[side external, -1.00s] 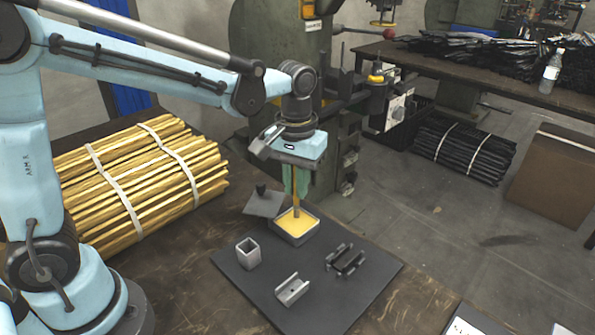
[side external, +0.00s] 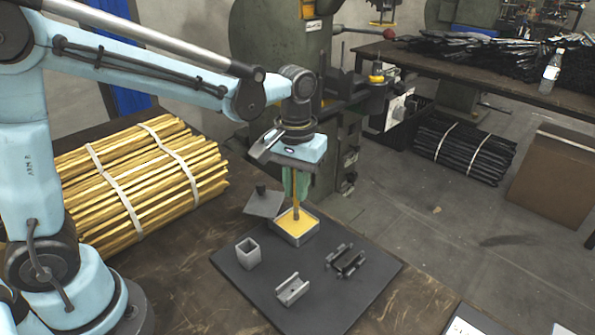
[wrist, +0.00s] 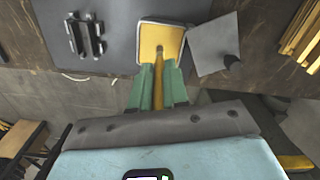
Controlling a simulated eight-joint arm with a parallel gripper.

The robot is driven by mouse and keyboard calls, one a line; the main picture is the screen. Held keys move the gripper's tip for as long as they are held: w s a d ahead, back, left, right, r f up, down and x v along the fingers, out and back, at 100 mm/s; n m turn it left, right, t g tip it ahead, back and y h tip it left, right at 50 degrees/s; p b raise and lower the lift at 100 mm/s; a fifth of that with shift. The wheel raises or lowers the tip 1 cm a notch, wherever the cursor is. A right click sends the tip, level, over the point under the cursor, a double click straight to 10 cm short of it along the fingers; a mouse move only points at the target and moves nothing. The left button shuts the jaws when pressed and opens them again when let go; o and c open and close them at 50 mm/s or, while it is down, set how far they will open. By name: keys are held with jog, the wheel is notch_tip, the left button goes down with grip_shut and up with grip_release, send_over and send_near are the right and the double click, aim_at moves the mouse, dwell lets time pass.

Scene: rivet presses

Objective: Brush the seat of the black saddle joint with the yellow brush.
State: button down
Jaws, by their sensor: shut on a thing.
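My gripper (side external: 297,186) has green fingers shut on the yellow brush (side external: 296,206). The brush points down, its lower end in or just above the yellow contents of a grey square tray (side external: 312,236). In the wrist view the brush (wrist: 159,62) runs from between the fingers (wrist: 158,85) to the yellow surface; its tip is hard to make out. The black saddle joint (side external: 346,262) sits on the dark mat, right of a grey saddle-shaped piece (side external: 293,289). It also shows in the wrist view (wrist: 86,36). Nothing touches it.
A grey square tube (side external: 248,252) stands on the dark mat (side external: 330,303). A flat grey lid with a black knob (side external: 264,203) lies beside the tray. Bundled yellow rods (side external: 140,180) lie at left. A green press (side external: 290,70) stands behind.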

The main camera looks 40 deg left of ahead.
jog(key=shift+f, duration=0.55)
dwell(1.2)
jog(key=shift+r, duration=3.55)
